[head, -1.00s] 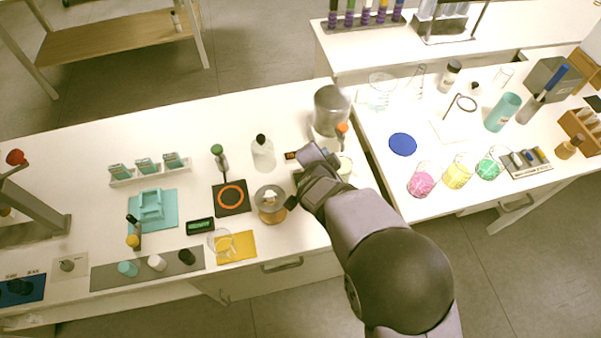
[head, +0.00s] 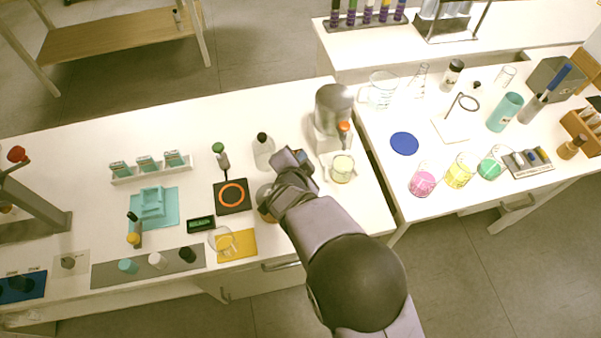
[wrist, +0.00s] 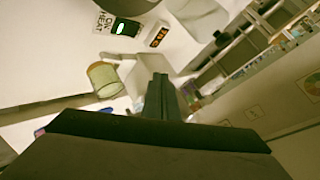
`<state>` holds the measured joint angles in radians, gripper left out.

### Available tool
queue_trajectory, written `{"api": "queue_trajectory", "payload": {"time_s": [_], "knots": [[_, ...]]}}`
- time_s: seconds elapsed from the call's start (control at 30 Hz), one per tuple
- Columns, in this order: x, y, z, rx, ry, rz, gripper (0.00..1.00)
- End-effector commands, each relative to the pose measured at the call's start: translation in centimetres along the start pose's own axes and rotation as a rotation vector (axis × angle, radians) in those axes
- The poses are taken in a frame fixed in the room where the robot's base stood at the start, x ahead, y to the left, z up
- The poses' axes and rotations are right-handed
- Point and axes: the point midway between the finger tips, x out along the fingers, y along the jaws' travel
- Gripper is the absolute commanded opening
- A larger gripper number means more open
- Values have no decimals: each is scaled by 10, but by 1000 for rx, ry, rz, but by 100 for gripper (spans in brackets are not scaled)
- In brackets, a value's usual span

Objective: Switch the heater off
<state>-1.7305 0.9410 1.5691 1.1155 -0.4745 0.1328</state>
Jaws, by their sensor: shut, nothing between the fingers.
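A switch panel marked "HEAT" and "ON" shows in the wrist view, with a dark rocker switch (wrist: 125,27) that has a lit green mark. Beside it is a small dark display (wrist: 158,37) with orange digits. They are near a grey metal vessel (head: 333,102) on a pale stand, whose grey round edge shows at the top of the wrist view. My gripper (head: 284,158) is shut and empty, left of the vessel stand in the head view. Its fingers (wrist: 161,85) point toward the bench, apart from the switch in the wrist picture. The arm hides part of the bench below.
A beaker of pale yellow liquid (head: 342,169) stands in front of the vessel. A clear bottle (head: 263,152) stands left of my gripper, near a black plate with an orange ring (head: 232,195). A round flask behind my gripper is partly hidden.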

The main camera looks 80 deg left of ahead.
Motion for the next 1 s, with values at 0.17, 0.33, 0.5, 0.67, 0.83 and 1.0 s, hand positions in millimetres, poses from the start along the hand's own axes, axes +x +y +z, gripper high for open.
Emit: {"api": "queue_trajectory", "payload": {"time_s": [0.17,0.33,0.5,0.67,0.83,1.0], "knots": [[12,10,9,0,0,1,0],[25,19,19,0,0,0,0],[40,30,30,-1,-1,1,0],[50,37,36,0,0,0,0],[57,42,41,-1,0,1,0],[58,42,42,0,0,0,0]]}}
